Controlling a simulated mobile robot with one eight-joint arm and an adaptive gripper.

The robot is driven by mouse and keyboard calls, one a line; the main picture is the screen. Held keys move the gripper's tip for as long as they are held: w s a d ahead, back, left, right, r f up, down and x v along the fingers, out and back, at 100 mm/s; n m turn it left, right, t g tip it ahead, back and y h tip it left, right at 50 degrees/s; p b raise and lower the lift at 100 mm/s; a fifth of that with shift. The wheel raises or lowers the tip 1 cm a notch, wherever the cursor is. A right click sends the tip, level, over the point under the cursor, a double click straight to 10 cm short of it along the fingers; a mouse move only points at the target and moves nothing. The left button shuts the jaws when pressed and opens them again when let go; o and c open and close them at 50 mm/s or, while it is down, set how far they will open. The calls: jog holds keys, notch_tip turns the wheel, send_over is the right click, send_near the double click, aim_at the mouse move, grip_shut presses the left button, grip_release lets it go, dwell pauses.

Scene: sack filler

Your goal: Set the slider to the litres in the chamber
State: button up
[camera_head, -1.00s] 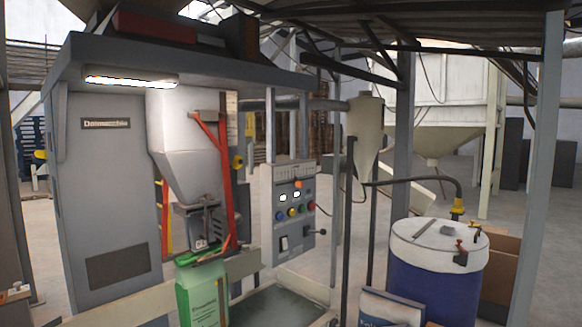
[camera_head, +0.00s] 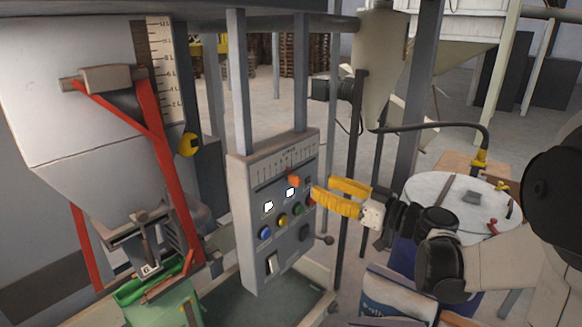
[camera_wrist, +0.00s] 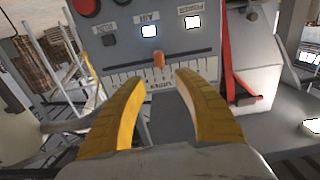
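The grey control panel (camera_head: 268,222) carries a litre scale with a slot and an orange slider knob (camera_head: 293,181). In the wrist view the knob (camera_wrist: 159,60) stands near the middle of the slot, above the tick marks. My gripper (camera_head: 322,187) has yellow fingers and is open and empty, to the right of the knob. In the wrist view my gripper (camera_wrist: 161,79) has the knob just beyond its fingertips, between them in the picture, with no clear contact. The grey chamber (camera_head: 75,90) has a litre gauge strip (camera_head: 165,70); I cannot make out a fill level.
A white-lidded drum (camera_head: 430,190) stands behind my arm at right.

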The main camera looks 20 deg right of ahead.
aim_at(289, 174)
jog(key=x, duration=0.9)
grip_shut()
